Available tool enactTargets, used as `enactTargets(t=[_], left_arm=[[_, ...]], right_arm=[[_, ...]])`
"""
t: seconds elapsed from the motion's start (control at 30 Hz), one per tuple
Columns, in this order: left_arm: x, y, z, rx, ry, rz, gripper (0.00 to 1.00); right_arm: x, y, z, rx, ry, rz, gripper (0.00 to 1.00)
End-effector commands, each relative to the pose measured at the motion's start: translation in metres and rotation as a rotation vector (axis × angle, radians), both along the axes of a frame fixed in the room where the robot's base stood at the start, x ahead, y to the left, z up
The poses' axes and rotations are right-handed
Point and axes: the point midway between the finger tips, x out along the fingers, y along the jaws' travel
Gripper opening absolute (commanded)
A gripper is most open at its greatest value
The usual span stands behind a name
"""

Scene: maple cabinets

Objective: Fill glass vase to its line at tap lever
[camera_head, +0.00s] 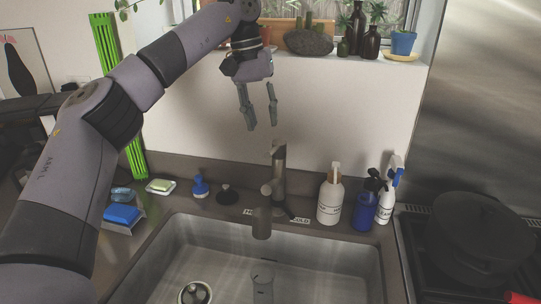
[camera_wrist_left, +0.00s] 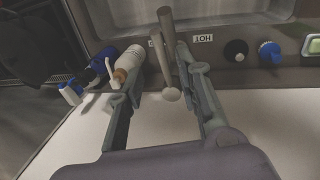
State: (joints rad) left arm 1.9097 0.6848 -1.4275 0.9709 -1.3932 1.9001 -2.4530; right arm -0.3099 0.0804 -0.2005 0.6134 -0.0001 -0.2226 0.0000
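The glass vase (camera_head: 262,287) stands in the sink (camera_head: 330,262) below the tap spout (camera_head: 261,222); only its upper part shows, and I cannot make out its line or any water level. The tap (camera_head: 279,185) rises behind the basin, its lever (camera_head: 278,152) pointing up. My left gripper (camera_head: 262,125) is open and empty, above and slightly left of the lever in the head view. In the left wrist view, the tap lever with its round end (camera_wrist_left: 172,94) shows between the spread fingers of my left gripper (camera_wrist_left: 160,65). My right gripper is out of view.
A soap bottle (camera_head: 330,198), a blue bottle (camera_head: 365,212) and a spray bottle (camera_head: 387,200) stand right of the tap. HOT and COLD labels flank its base. A blue brush (camera_head: 200,187) and a dark stopper (camera_head: 227,195) are left. Potted plants line the sill above.

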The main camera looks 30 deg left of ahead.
Motion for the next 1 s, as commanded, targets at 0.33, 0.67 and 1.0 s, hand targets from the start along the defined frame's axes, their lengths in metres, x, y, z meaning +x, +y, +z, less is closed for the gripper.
enactTargets(t=[0.33, 0.67, 1.0], left_arm=[[0.003, -0.012, -0.070, 0.000, 0.004, 0.000, 0.32], [0.005, -0.018, -0.098, 0.000, 0.001, 0.001, 0.32], [0.006, -0.018, -0.099, -0.001, 0.000, 0.001, 0.26]], right_arm=[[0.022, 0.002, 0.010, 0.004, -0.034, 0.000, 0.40], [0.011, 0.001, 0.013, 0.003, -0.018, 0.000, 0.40], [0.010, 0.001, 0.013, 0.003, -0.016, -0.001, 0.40]])
